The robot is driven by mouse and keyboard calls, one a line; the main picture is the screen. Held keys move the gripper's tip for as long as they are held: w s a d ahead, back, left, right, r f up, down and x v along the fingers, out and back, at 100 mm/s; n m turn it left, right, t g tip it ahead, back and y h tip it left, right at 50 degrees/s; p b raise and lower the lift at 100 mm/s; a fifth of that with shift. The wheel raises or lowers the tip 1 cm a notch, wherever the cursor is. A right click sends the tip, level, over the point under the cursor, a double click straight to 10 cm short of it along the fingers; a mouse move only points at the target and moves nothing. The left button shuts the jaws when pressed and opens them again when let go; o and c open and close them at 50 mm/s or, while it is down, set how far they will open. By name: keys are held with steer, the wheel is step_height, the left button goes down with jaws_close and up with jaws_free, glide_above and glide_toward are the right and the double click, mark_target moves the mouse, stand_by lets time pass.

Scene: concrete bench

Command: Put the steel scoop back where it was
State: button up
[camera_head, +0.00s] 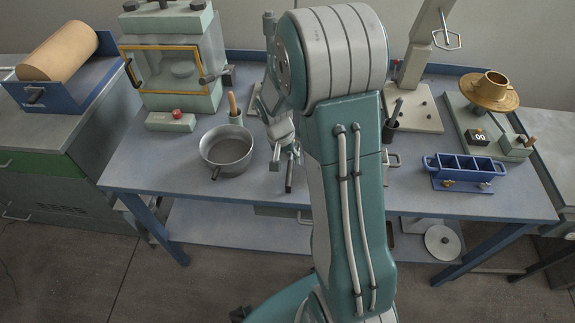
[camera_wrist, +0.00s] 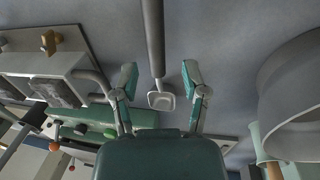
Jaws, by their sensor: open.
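The steel scoop appears in the wrist view as a long dark grey handle (camera_wrist: 154,40) ending in a small pale squared end (camera_wrist: 161,100). It lies over the blue-grey bench top. My gripper (camera_wrist: 160,78) is open, with one finger on each side of the scoop and visible gaps between. In the head view my gripper (camera_head: 283,158) points down at the bench, right of the grey pan. A dark handle end (camera_head: 289,185) shows just below it, while my arm hides much around it. I cannot tell whether the fingers touch the bench.
The grey pan (camera_head: 227,150) stands close on the left, with a cup holding a wooden-handled tool (camera_head: 234,108) behind it. A glass-fronted cabinet (camera_head: 172,66) is at back left. A blue mould (camera_head: 463,170) and dark cup (camera_head: 391,122) stand on the right. The bench front is mostly clear.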

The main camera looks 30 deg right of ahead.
steer(key=s+a+r+n+t, duration=0.1)
steer(key=s+a+r, duration=0.15)
steer(key=r, duration=0.45)
steer(key=s+a+r+n+t, duration=0.1)
steer(key=s+a+r, duration=0.15)
steer(key=r, duration=0.35)
steer(key=s+a+r+n+t, duration=0.1)
steer(key=s+a+r, duration=0.15)
steer(key=r, duration=0.45)
steer(key=s+a+r+n+t, duration=0.1)
steer(key=s+a+r+n, duration=0.1)
steer(key=s, duration=0.3)
steer(key=s+a+r+n+t+y, duration=0.1)
steer(key=s+r+t, duration=0.1)
steer(key=s, duration=0.3)
steer(key=shift+s+a+n+t+y, duration=0.25)
steer(key=shift+a+n+t+y, duration=0.05)
steer(key=shift+a+n, duration=0.1)
